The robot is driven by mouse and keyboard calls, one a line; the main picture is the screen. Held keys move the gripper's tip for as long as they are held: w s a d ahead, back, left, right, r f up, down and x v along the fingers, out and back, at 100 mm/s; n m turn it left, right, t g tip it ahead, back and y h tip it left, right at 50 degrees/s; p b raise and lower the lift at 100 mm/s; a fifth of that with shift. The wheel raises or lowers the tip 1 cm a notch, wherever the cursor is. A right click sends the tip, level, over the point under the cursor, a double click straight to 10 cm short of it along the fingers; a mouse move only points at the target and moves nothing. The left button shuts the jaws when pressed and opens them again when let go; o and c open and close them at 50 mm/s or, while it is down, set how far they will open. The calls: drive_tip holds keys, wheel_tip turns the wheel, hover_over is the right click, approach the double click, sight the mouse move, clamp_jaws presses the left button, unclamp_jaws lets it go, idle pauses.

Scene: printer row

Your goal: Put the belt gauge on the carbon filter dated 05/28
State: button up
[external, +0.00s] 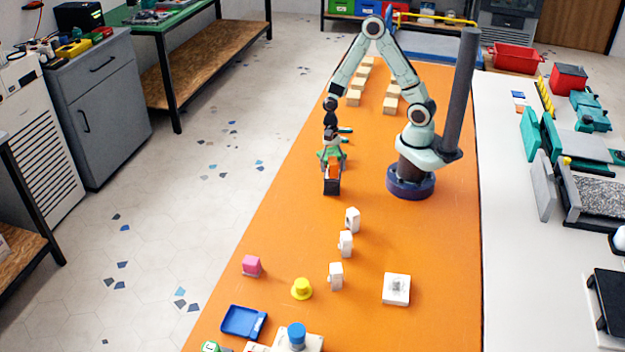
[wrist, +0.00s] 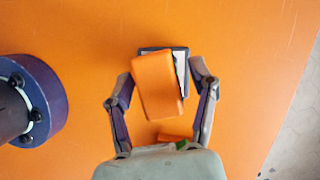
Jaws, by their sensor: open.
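An orange block-like thing (wrist: 158,88), perhaps the belt gauge, lies between the fingers of my gripper (wrist: 161,76) in the wrist view. My gripper is open, with a finger on either side of it. A dark-edged box with a pale strip (wrist: 182,66) shows partly behind the orange thing; most of it is hidden. In the external view my gripper (external: 331,160) points down at the orange thing (external: 332,170), which has a dark box front (external: 332,187) below it. No date is readable, so I cannot tell which thing is the carbon filter dated 05/28.
Three white upright pieces (external: 345,243) stand in front on the orange table (external: 290,220). A pink block (external: 251,266), yellow piece (external: 301,288), blue tray (external: 243,322) and white square plate (external: 396,289) lie nearer. Several pale blocks (external: 391,97) stand behind. A dark post (external: 460,95) rises beside my base.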

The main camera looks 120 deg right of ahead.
drive_tip(key=v, duration=1.1)
drive_tip(key=s+a+r+n+g+h, duration=0.1)
drive_tip(key=s+a+r+n, duration=0.2)
drive_tip(key=s+a+n, duration=0.2)
drive_tip(key=s+a+r+n+g+h, duration=0.1)
drive_tip(key=s+a+n, duration=0.4)
drive_tip(key=a+n, duration=0.6)
wheel_tip(320, 180, up, 3)
drive_tip(key=n+h, duration=0.1)
drive_tip(key=n, duration=0.6)
drive_tip(key=shift+s+f+n, duration=0.2)
drive_tip(key=shift+n, duration=0.1)
